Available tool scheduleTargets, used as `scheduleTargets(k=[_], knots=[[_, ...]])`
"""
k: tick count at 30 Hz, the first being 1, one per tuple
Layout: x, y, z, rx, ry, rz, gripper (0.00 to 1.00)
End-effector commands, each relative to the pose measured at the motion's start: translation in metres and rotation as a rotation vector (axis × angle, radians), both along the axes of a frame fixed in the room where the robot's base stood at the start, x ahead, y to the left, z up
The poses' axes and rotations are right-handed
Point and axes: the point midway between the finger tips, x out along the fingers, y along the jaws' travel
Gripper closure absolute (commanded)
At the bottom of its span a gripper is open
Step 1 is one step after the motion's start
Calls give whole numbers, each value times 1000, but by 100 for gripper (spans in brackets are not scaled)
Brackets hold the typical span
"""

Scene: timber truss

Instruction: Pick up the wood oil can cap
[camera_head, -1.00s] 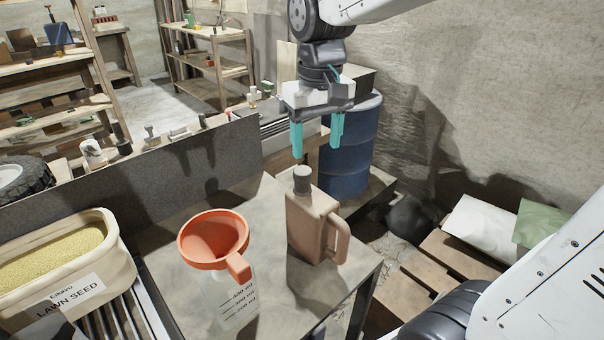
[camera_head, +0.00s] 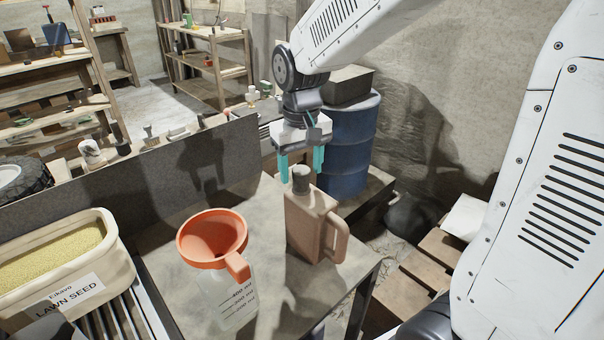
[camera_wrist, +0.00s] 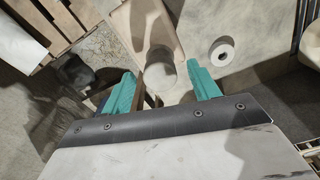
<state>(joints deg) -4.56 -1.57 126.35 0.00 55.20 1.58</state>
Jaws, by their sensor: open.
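The wood oil can (camera_head: 308,225) is a brown jug with a side handle, standing upright near the right edge of the table (camera_head: 275,302). Its grey cap (camera_head: 301,178) sits on top. My gripper (camera_head: 301,177) is open and empty, with its teal fingers at either side of the cap in the head view. In the wrist view the cap (camera_wrist: 160,74) shows between the open fingers of my gripper (camera_wrist: 165,84), beside the can's handle. I cannot tell whether the fingers touch it.
An orange funnel (camera_head: 212,238) in a clear measuring jug (camera_head: 236,305) stands left of the can. A tub of lawn seed (camera_head: 118,262) is further left. A grey panel (camera_head: 150,172) runs along the table's back. A blue barrel (camera_head: 347,150) stands behind the can.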

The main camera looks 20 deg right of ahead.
Motion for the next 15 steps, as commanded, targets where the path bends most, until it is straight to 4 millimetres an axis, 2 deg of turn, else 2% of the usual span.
scheduleTargets(k=[3,4,9,15], knots=[[0,0,0,0,0,0,39],[0,0,0,0,0,0,45],[0,0,0,0,0,0,89],[0,0,0,0,0,0,89]])
